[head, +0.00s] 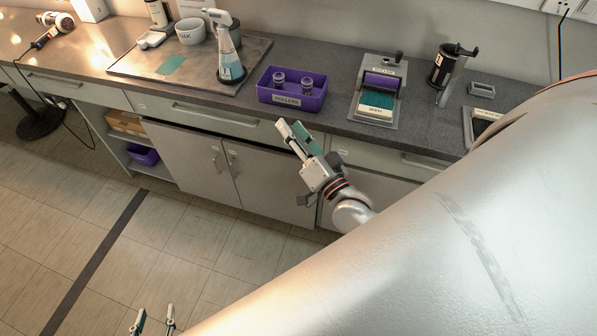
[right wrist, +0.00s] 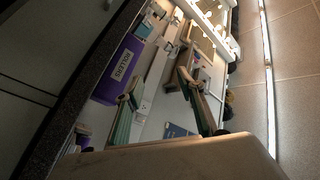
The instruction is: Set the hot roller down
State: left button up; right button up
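Two small dark rollers (head: 279,78) (head: 307,86) stand upright in a purple bin (head: 291,101) labelled ROLLERS, on the counter. My right gripper (head: 296,133) is in front of the counter edge, below the bin in the head view. Its fingers (right wrist: 160,88) are apart with nothing between them in the right wrist view, where the bin (right wrist: 117,70) also shows. My left gripper (head: 154,318) is open and empty at the bottom left, over the floor.
A hair dryer (head: 57,21) lies far left. A black grinder-like device (head: 442,66) stands right of the stand. Drawers and cabinet doors (head: 195,160) front the counter.

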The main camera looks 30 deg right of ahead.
jog(key=s+a+f+n+g+y, duration=0.1)
jog(key=s+a+f+n+g, duration=0.3)
jog(key=s+f+n, duration=0.2)
jog(key=s+a+f+n+g+y, duration=0.1)
jog(key=s+a+f+n+g, duration=0.4)
jog(key=s+f, duration=0.6)
notch_tip(320, 180, down, 4)
jog(key=shift+s+a+f+n, duration=0.1)
jog(key=shift+s+a+n, duration=0.05)
jog(key=shift+n, duration=0.35)
